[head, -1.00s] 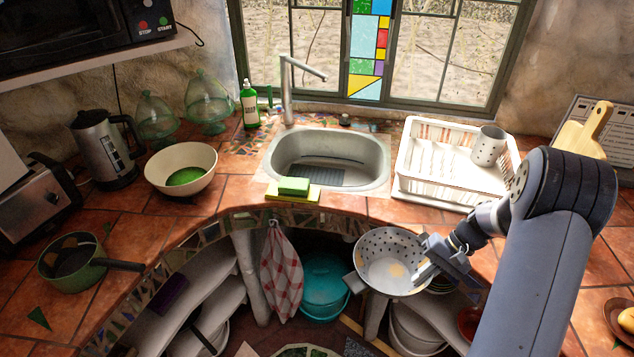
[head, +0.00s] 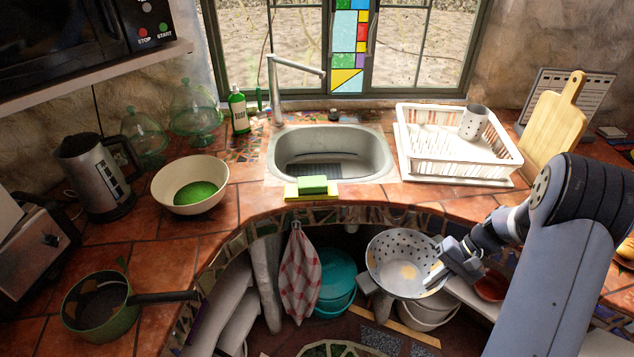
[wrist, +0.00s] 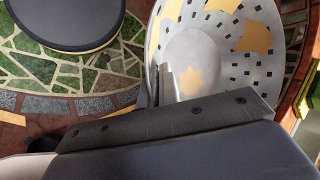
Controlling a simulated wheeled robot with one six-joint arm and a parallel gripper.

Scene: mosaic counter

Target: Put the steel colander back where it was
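The steel colander (head: 384,252), a pale metal bowl with rows of holes, is held in the air in front of the counter's curved front edge, below the sink's right side. My gripper (head: 434,279) is at its right rim and appears shut on it. In the wrist view the colander (wrist: 213,48) lies just beyond the gripper (wrist: 166,86), its rim between the fingers. The colander looks tilted and empty. Its exact contact with the fingers is partly hidden.
The sink (head: 330,150) has a green sponge (head: 313,185) at its front edge. A white bowl (head: 165,187) and green pan (head: 95,307) stand left. Open shelves, a teal pot (head: 335,275) and a towel (head: 300,270) are below.

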